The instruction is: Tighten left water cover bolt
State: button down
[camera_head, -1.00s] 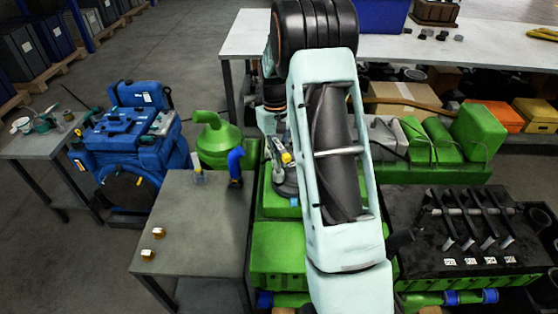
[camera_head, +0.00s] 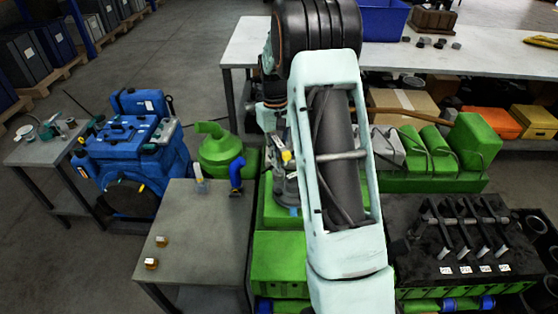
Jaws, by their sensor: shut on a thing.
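My pale arm fills the middle of the head view and bends over at its black joint. Behind it, my gripper (camera_head: 279,150) points down over the green engine (camera_head: 280,262); the arm hides part of it. It is shut on a small part with a yellow patch (camera_head: 287,157). A grey round cover (camera_head: 284,188) lies just below it on the engine. I cannot make out the left water cover bolt or whether the held part touches the cover. Two small brass-coloured pieces (camera_head: 162,241) (camera_head: 151,263) stand on the grey table at left.
The grey table (camera_head: 200,220) also bears a blue elbow pipe (camera_head: 236,177) and a small yellow-topped part (camera_head: 200,184). A blue engine (camera_head: 135,150) stands farther left. The black rocker assembly (camera_head: 470,230) is at right. A long white bench (camera_head: 480,45) crosses the back.

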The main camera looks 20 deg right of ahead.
notch_tip(320, 180, up, 3)
jog(key=shift+f+p, duration=0.15)
jog(key=shift+p, duration=0.35)
jog(key=shift+s+f, duration=0.1)
jog(key=s+a+b, duration=0.1)
jog(key=s+b, duration=0.1)
jog(key=s, duration=0.4)
jog(key=shift+s+a, duration=0.2)
jog(key=shift+s, duration=0.1)
